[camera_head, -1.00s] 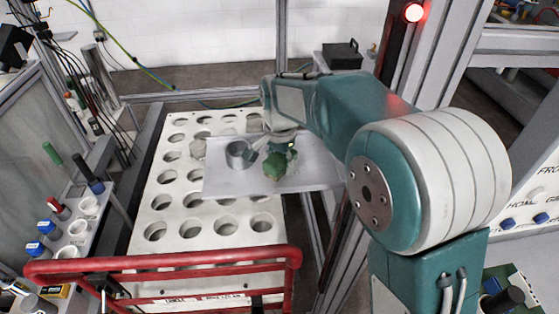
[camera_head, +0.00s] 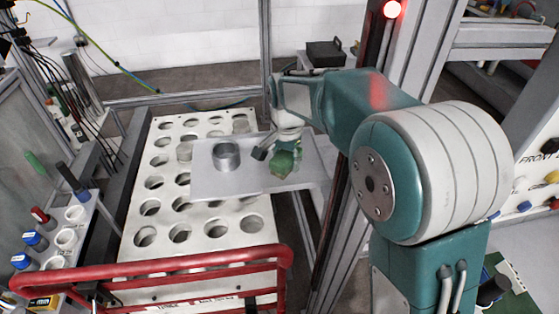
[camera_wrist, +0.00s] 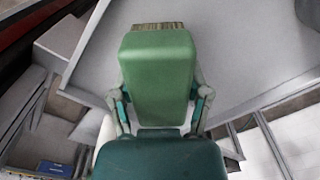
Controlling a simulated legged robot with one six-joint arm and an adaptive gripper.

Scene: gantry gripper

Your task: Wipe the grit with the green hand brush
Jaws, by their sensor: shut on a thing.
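My gripper (camera_head: 272,151) is shut on the green hand brush (camera_head: 284,164) over the right part of a grey metal plate (camera_head: 215,187). In the wrist view the brush's green body (camera_wrist: 158,75) sits between the two fingers of my gripper (camera_wrist: 159,95). Its tan bristles show at the far end, above the grey surface. I cannot tell whether the bristles touch the plate. I cannot make out the grit in either view.
A metal cup (camera_head: 226,156) stands on the plate, left of the brush. Below lies a white rack (camera_head: 150,180) with round holes. A red rail (camera_head: 150,268) crosses the front. A grey upright post (camera_head: 385,100) stands to the right. Bottles (camera_head: 35,240) stand on the left.

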